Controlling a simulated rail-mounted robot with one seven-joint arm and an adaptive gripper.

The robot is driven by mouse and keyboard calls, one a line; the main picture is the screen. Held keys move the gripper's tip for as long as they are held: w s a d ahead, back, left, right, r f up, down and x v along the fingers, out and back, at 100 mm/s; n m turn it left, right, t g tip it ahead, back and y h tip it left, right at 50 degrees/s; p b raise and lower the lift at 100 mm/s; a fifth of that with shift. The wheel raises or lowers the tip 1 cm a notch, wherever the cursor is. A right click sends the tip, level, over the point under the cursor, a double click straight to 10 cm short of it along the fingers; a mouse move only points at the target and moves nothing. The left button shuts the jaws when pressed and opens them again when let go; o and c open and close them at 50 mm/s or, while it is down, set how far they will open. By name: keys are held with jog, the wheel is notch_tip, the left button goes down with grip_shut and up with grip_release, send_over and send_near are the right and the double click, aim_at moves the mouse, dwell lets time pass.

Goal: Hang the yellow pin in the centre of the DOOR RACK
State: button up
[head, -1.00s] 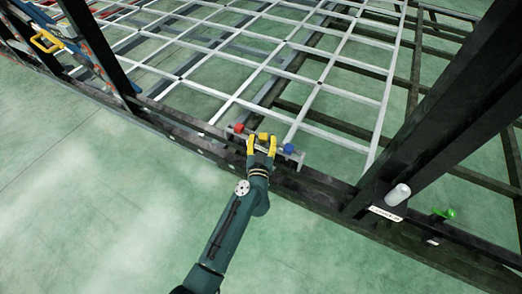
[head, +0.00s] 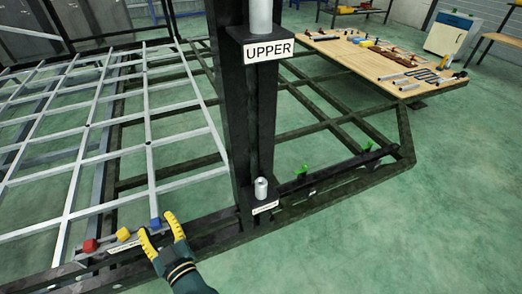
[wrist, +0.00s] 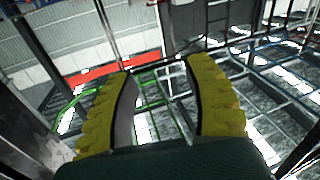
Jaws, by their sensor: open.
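The yellow pin (head: 123,234) sits in the middle of the grey rack (head: 108,247) on the chassis side beam, with a red pin (head: 90,245) to its left and a blue pin (head: 155,223) to its right. My gripper (head: 158,225) is open, its yellow fingers apart, to the right of the yellow pin in the head view. The blue pin shows between and behind the fingertips; whether they touch it I cannot tell. In the wrist view the gripper (wrist: 160,85) has nothing between its fingers. No rack name is readable in the head view.
A black post (head: 250,120) with an UPPER label (head: 269,50) stands right of my gripper. A grey cylinder (head: 261,188) is at its base, with green clips (head: 302,171) beyond. A wooden table (head: 385,65) with many parts is at back right. Open floor lies at front right.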

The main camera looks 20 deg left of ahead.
jog(key=w+d+r+m+t+h, duration=0.2)
jog(key=w+d+r+t, duration=0.3)
jog(key=d+r, duration=0.5)
jog(key=w+d+r+m+t+h, duration=0.25)
jog(key=w+d+r, duration=0.35)
jog(key=d+r, duration=0.45)
jog(key=s+d+r+m+t+h, duration=0.3)
jog(key=d+r+m+h, duration=0.2)
jog(key=d, duration=0.6)
jog(key=s+d+r+m+t+h, duration=0.3)
jog(key=d+r+h, duration=0.5)
jog(key=d, duration=0.4)
jog(key=shift+s+d+r+m, duration=0.2)
jog(key=shift+r+m, duration=0.3)
jog(key=shift+m, duration=0.35)
notch_tip(320, 180, up, 50)
jog(key=p, duration=5)
